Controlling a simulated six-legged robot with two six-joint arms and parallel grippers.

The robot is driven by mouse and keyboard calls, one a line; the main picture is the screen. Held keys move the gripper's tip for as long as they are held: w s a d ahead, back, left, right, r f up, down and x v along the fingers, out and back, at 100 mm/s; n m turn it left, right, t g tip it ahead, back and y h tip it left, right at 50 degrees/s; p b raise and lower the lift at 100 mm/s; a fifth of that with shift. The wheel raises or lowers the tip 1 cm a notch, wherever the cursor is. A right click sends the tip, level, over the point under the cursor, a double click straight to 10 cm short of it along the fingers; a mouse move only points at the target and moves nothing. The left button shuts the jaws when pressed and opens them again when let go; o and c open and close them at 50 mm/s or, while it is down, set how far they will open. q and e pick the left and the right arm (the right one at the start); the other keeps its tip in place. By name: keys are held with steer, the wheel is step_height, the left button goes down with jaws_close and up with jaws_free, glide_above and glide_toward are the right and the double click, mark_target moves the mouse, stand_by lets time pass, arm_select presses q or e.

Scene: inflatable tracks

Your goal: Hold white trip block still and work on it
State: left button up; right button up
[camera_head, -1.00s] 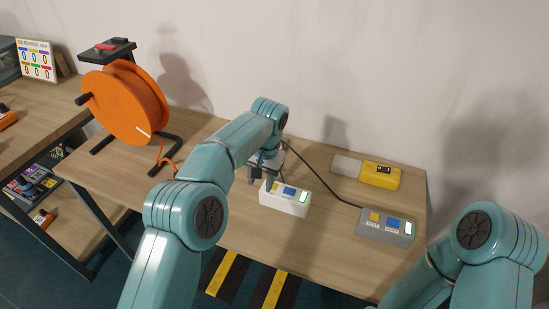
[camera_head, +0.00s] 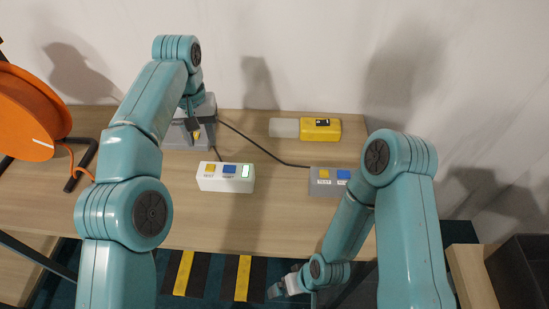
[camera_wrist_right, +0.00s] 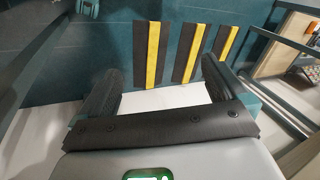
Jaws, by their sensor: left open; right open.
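The white trip block (camera_head: 226,184) lies on the wooden table in the head view, left of centre. It has a yellow button, a blue button and a lit green display on top. My left gripper (camera_head: 195,127) is open, behind and to the left of the block, apart from it, and partly hidden by my arm. My right gripper (camera_head: 283,288) is low in front of the table's front edge, away from the block. In the right wrist view its two dark fingers (camera_wrist_right: 160,85) are spread with nothing between them.
A grey button block (camera_head: 325,181) lies right of the white one, with a black cable running to it. A yellow device (camera_head: 320,129) lies behind. A grey unit (camera_head: 177,135) stands by my left gripper. An orange reel (camera_head: 28,115) is at left. Striped floor strips (camera_head: 243,277) lie in front.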

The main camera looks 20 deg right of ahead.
steer(key=w+a+r+n+t+y, duration=0.1)
steer(key=w+a+n+t+y, duration=0.2)
steer(key=a+n, duration=0.4)
steer(key=w+a+n+t+y, duration=0.25)
steer(key=a+n, duration=0.25)
steer(key=a, duration=0.4)
steer(key=s+a+r+m+g+y, duration=0.15)
steer(key=r+m+y, duration=0.4)
steer(key=r, duration=0.55)
steer(key=s+a+r+m+y, duration=0.1)
steer(key=a+r+m+y, duration=0.2)
steer(key=r+m+y, duration=0.5)
steer(key=w+d+r+n+g, duration=0.2)
steer(key=d+r+n+g, duration=0.15)
steer(key=r, duration=0.45)
steer(key=n+t+h, duration=0.5)
steer(key=n+h, duration=0.5)
glide_toward(228, 169)
steer(key=x, duration=0.8)
steer(key=shift+w+a+f, duration=0.1)
steer(key=shift+w+a, duration=0.05)
steer(key=shift+a, duration=0.1)
